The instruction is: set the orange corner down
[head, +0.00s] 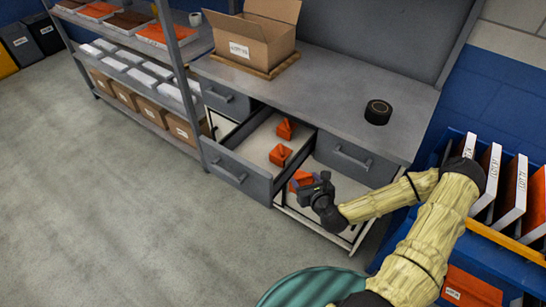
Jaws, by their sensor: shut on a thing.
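My gripper (312,188) is at the right side of the open drawer (240,172). It is shut on an orange corner (298,179), partly hidden by the dark jaws. I cannot tell whether the held corner touches the drawer or is above it. Two other orange pieces lie on the drawer's pale floor: one near the middle (280,155), one farther back (285,130).
The grey workbench (345,85) carries an open cardboard box (254,38) and a black roll (378,112). Closed drawers flank the open one. A shelf rack (140,70) stands left. A blue rack with panels (512,190) stands right. The floor at left is clear.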

